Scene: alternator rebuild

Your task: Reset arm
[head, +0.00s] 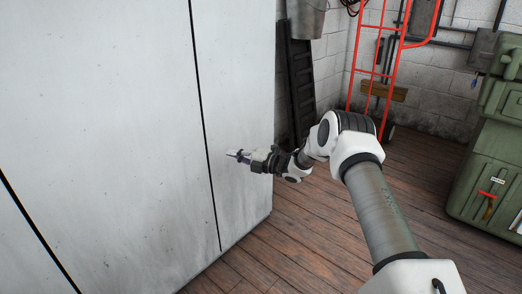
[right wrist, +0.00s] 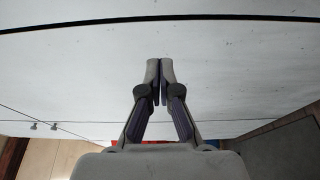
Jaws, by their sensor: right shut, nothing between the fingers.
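My right arm reaches in from the lower right of the head view. Its gripper (head: 236,155) is in front of the white cabinet (head: 100,130), just right of the long vertical seam. In the right wrist view the fingers (right wrist: 160,70) are together and empty, pointing at the white cabinet surface (right wrist: 60,75). I cannot tell whether the fingertips touch that surface. My left gripper is not in view.
Green cases (head: 485,175) are stacked at the right on the wooden floor (head: 300,245). A red metal frame (head: 382,60) and a dark ridged panel (head: 301,85) stand by the back wall. The floor between cabinet and cases looks clear around my arm.

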